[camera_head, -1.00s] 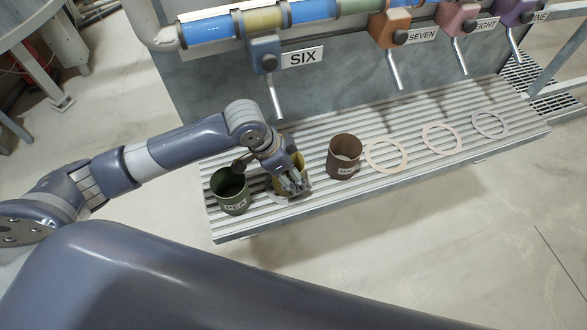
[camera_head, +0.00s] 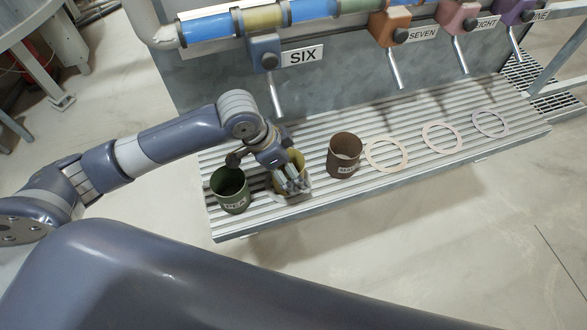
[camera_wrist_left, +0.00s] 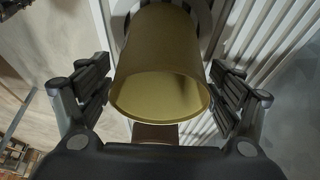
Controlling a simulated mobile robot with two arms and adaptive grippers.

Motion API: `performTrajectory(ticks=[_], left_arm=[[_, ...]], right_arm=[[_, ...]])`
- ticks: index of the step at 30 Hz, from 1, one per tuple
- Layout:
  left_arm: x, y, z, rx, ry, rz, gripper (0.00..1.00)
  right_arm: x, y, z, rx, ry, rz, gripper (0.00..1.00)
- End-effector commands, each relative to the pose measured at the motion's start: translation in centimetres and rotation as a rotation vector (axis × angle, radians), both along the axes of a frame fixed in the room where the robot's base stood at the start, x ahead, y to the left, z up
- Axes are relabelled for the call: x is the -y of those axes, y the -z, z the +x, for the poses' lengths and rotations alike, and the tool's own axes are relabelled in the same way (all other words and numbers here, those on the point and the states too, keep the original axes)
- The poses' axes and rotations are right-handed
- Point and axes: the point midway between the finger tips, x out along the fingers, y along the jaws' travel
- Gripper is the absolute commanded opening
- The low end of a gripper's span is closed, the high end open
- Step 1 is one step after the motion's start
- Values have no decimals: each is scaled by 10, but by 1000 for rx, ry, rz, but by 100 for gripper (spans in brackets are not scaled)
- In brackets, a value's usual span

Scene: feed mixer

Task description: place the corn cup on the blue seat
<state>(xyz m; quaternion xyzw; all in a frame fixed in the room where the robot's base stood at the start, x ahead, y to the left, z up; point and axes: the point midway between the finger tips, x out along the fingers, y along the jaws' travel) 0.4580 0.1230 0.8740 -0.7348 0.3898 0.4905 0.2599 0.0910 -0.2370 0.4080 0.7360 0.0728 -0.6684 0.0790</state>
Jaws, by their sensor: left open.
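The yellow cup (camera_head: 297,159), whose label I cannot see, stands upright on the slatted rack, partly hidden by my left gripper (camera_head: 290,184). A pale greyish ring seat (camera_head: 303,195) shows around its foot; I cannot make out a clear blue tint. In the left wrist view the yellow cup (camera_wrist_left: 160,60) has its open mouth toward the camera, and part of the ring (camera_wrist_left: 206,18) shows behind it. My left gripper (camera_wrist_left: 160,88) is open, with one finger on each side of the cup and visible gaps. My right gripper is not in view.
A green cup (camera_head: 231,191) labelled PEA stands close left, and a brown cup (camera_head: 344,157) stands right. Empty orange (camera_head: 369,160), pink (camera_head: 426,142) and purple (camera_head: 474,128) rings lie farther right. Dispensers with spouts, including blue SIX (camera_head: 265,52), hang behind the slatted rack (camera_head: 390,190).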

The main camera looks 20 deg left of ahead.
Motion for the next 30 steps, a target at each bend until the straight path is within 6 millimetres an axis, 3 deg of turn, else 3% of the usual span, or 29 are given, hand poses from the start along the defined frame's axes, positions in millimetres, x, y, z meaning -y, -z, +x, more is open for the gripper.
performTrajectory(ticks=[6,13,30], left_arm=[[-17,-46,-9,6,0,1,85],[-28,-80,-18,2,-1,0,85],[-31,-89,-21,-1,0,1,85]], right_arm=[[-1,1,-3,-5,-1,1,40],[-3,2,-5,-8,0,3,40],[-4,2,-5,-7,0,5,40]])
